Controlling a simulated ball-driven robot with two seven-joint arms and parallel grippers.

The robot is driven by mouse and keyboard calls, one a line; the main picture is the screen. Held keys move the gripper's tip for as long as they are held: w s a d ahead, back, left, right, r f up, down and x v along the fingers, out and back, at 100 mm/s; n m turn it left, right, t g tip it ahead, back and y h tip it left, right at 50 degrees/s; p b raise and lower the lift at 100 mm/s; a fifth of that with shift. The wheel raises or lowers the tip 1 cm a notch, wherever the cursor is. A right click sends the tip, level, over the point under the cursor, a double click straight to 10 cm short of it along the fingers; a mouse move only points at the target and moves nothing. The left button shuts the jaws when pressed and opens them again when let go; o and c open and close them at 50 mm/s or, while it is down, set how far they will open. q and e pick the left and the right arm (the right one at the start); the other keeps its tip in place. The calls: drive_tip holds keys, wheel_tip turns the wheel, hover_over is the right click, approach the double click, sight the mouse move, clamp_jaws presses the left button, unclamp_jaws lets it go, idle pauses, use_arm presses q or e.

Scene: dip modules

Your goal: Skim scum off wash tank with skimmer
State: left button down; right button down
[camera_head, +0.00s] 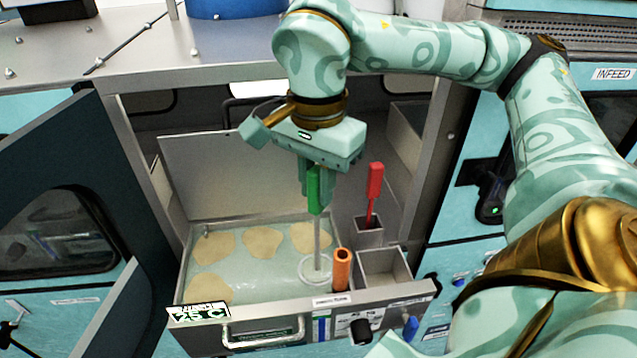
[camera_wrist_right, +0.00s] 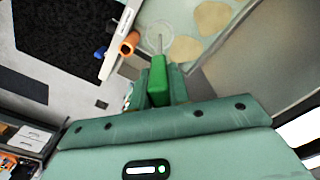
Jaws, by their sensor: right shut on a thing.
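The wash tank (camera_head: 250,212) is an open metal drawer of pale greenish liquid. Several tan scum patches float along its back and left: back left (camera_head: 213,246), back middle (camera_head: 262,243), back right (camera_head: 311,238) and front left (camera_head: 208,287). My right gripper (camera_head: 314,190) is shut on the green handle (camera_head: 314,188) of the skimmer and points down over the tank's right part. The skimmer's pale ring (camera_head: 315,268) is at the liquid on the right side, apart from the patches; its exact depth is unclear. In the wrist view the green handle (camera_wrist_right: 158,80) sits between the fingers. My left gripper is out of view.
An orange tube (camera_head: 342,268) stands at the tank's right front. Right of the tank are an empty square bin (camera_head: 385,268) and a holder (camera_head: 369,231) with a red-handled tool (camera_head: 374,185). An open dark door (camera_head: 60,190) stands at left. The raised lid (camera_head: 225,170) is behind.

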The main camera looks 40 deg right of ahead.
drive_tip(key=w+d+p, duration=0.3)
drive_tip(key=w+d, duration=0.1)
drive_tip(key=w, duration=0.1)
drive_tip(key=shift+w, duration=0.4)
idle(0.4)
drive_tip(key=w+a+p, duration=0.2)
drive_tip(key=w+a, duration=0.3)
drive_tip(key=a, duration=0.3)
drive_tip(key=shift+w, duration=0.2)
idle(0.6)
drive_tip(key=shift+a, duration=0.15)
drive_tip(key=w+a+p, duration=0.2)
drive_tip(key=w+a, duration=0.3)
drive_tip(key=a, duration=0.3)
drive_tip(key=shift+w, duration=0.25)
idle(0.6)
drive_tip(key=shift+s, duration=0.1)
